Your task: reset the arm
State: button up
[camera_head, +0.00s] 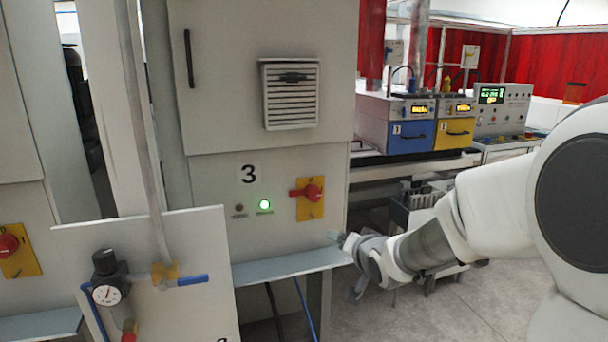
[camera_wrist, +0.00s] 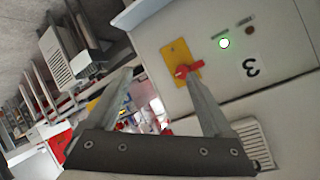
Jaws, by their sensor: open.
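My white arm reaches in from the right in the head view. My gripper (camera_head: 350,243) is beside the right end of the grey shelf below cabinet 3, lower than the red rotary switch (camera_head: 312,193) on its yellow plate. In the wrist view my gripper (camera_wrist: 158,75) shows two fingers spread apart with nothing between them. There the red switch (camera_wrist: 187,70) appears close to the tip of the right finger; I cannot tell whether they touch. A green lamp (camera_head: 264,205) is lit on the cabinet, and it also shows in the wrist view (camera_wrist: 224,43).
Cabinet 3 (camera_head: 258,100) stands directly ahead, with a grey shelf (camera_head: 285,267) jutting out below. A panel with a pressure gauge (camera_head: 106,294) and blue-handled valve stands at front left. Blue (camera_head: 397,133) and yellow (camera_head: 455,135) units stand at back right. Floor (camera_head: 480,300) is visible below my arm.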

jog(key=s+d+r+n+g+h, duration=0.1)
jog(key=s+d+n+g, duration=0.1)
jog(key=s, duration=1.3)
jog(key=s+d+r+n+g+h, duration=0.1)
jog(key=s+g, duration=0.3)
jog(key=s, duration=1.2)
jog(key=shift+d+r+n+g+b, duration=0.35)
jog(key=shift+d+r+n, duration=0.25)
jog(key=shift+n, duration=0.2)
